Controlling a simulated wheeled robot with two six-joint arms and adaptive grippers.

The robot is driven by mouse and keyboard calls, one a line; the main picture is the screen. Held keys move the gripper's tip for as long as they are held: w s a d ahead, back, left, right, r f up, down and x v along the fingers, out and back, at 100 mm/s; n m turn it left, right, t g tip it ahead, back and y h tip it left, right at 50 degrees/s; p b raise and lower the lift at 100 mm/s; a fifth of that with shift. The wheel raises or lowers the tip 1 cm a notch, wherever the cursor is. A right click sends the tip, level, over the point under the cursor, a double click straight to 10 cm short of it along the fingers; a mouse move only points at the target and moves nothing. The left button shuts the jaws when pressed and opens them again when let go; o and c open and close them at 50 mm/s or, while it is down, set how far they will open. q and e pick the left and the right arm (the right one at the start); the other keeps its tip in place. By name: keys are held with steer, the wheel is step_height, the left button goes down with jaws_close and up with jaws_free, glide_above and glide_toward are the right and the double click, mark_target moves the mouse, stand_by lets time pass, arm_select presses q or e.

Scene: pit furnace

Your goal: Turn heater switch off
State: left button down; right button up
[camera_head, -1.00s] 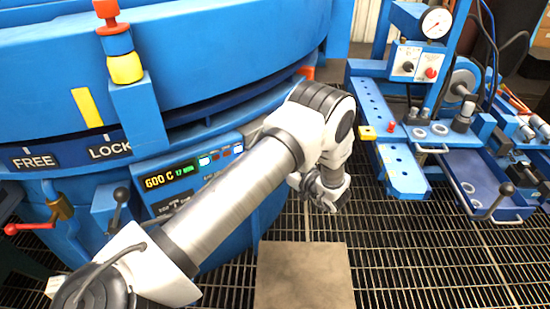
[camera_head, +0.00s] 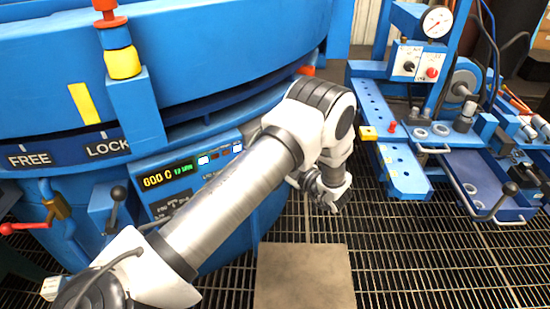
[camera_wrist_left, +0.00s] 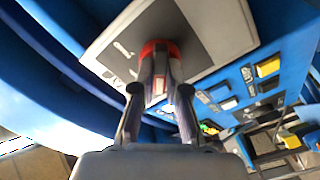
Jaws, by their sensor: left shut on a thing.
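In the left wrist view, a switch with a red collar (camera_wrist_left: 158,47) sits on a grey plate (camera_wrist_left: 215,30) with lettering too blurred to read. My left gripper (camera_wrist_left: 160,72) is shut on the switch's lever, its fingers on either side. In the head view, my left arm crosses the blue control panel (camera_head: 147,188) and hides the gripper and the switch. The panel's lit display (camera_head: 167,176) reads about 600 C. I cannot tell the switch's position. My right gripper is not in view.
The big blue furnace (camera_head: 230,45) fills the left, with a black-knobbed lever (camera_head: 119,194) and a red-handled valve (camera_head: 25,227) low on it. A blue bench with a gauge (camera_head: 436,22) stands at right. A grey plate (camera_head: 303,278) lies on the floor grating.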

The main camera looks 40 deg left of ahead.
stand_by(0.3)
arm_select(q)
steer(key=c, duration=1.2)
jaws_free()
steer(key=d, duration=1.2)
steer(key=shift+s, duration=0.3)
